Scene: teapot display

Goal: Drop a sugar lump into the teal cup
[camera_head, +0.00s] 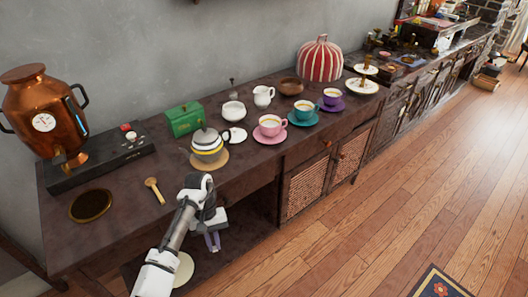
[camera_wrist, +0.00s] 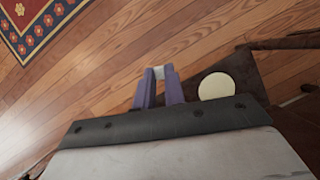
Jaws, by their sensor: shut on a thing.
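The teal cup (camera_head: 304,111) stands upright on a teal saucer (camera_head: 315,120) on the counter, between a pink cup (camera_head: 268,125) and a purple cup (camera_head: 332,98). Liquid shows inside it. My gripper (camera_head: 212,243) hangs in front of the counter's front edge, lower than the top and well to the left of the teal cup. In the wrist view my gripper (camera_wrist: 160,71) is shut on a small white sugar lump (camera_wrist: 159,73) at its purple fingertips. The lump cannot be made out in the head view. The teal cup is outside the wrist view.
A striped teapot (camera_head: 208,150), a white bowl (camera_head: 233,111), a white jug (camera_head: 263,96) and a green box (camera_head: 185,119) stand near the cups. A wooden scoop (camera_head: 154,190) lies left. A pale disc (camera_wrist: 217,86) lies below the gripper. The floor (camera_head: 390,200) in front is clear.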

